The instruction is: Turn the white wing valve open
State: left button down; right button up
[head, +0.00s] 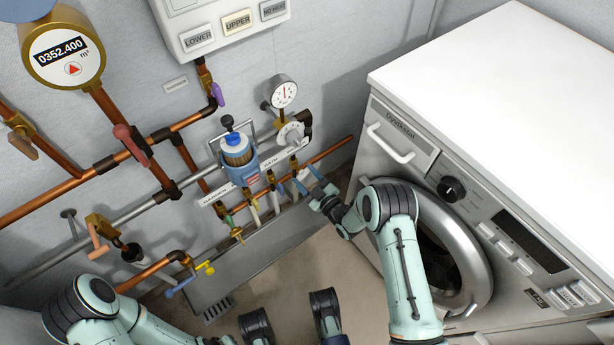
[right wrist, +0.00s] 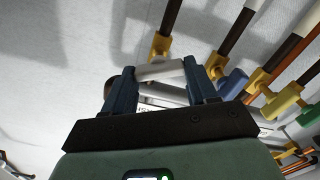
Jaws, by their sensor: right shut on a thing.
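The white wing valve (right wrist: 160,71) shows in the right wrist view as a pale bar between my fingers, just below a brass fitting (right wrist: 158,45). My right gripper (right wrist: 161,85) is shut on it, one dark blue finger at each end. In the head view my right gripper (head: 308,184) is at the right end of the row of small taps, and its fingers mostly hide the valve there. My left gripper (head: 290,318) shows at the bottom of the head view, two dark fingers wide apart with nothing between them.
Several other small taps hang beside it, with a blue handle (right wrist: 234,84) nearby in the wrist view. A metal trough (head: 265,255) lies below the taps. The washing machine (head: 480,190) stands close on the right of my right arm. Copper pipes and a meter (head: 64,55) fill the left wall.

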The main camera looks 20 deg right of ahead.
jog(key=n+p, duration=0.1)
jog(key=n, duration=0.5)
jog(key=shift+a+n, duration=0.15)
jog(key=shift+n, duration=0.15)
pick_arm(q)
jog(key=shift+t, duration=0.8)
jog(key=w+r, duration=0.2)
jog(key=w, duration=0.1)
jog(key=w+r+p, duration=0.1)
jog(key=shift+w+d, duration=0.25)
jog(key=shift+d, duration=0.05)
pick_arm(e)
jog(key=n, duration=0.5)
jog(key=shift+f+n, duration=0.15)
jog(key=shift+n, duration=0.25)
jog(key=o, duration=1.1)
jog(key=shift+c, duration=0.2)
